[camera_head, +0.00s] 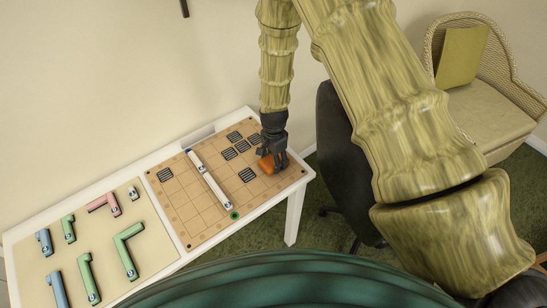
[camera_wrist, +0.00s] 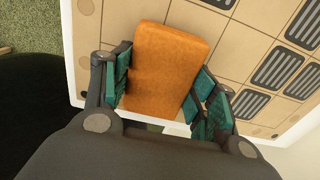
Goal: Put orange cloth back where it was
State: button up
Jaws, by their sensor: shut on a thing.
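The orange cloth (camera_head: 268,163) looks like a small folded block. In the wrist view the cloth (camera_wrist: 165,65) lies between the two fingers of my gripper (camera_wrist: 160,88), with teal pads at its left and right sides. In the head view my gripper (camera_head: 274,155) points down over the right part of the tan gridded board (camera_head: 200,222), near its right edge. The cloth is at or just above the board; I cannot tell if it touches. My fingers partly hide it in the head view.
Dark striped tiles (camera_head: 247,175) lie on the board around the cloth. A white bar (camera_head: 209,180) crosses the board. Green, blue and pink angled pieces (camera_head: 127,251) lie on the left of the white table (camera_head: 160,151). A dark chair (camera_head: 340,150) stands right of the table.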

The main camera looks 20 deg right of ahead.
jog(key=shift+f, duration=0.15)
jog(key=o, duration=1.4)
jog(key=shift+r+b, duration=1.95)
jog(key=shift+r, duration=4.2)
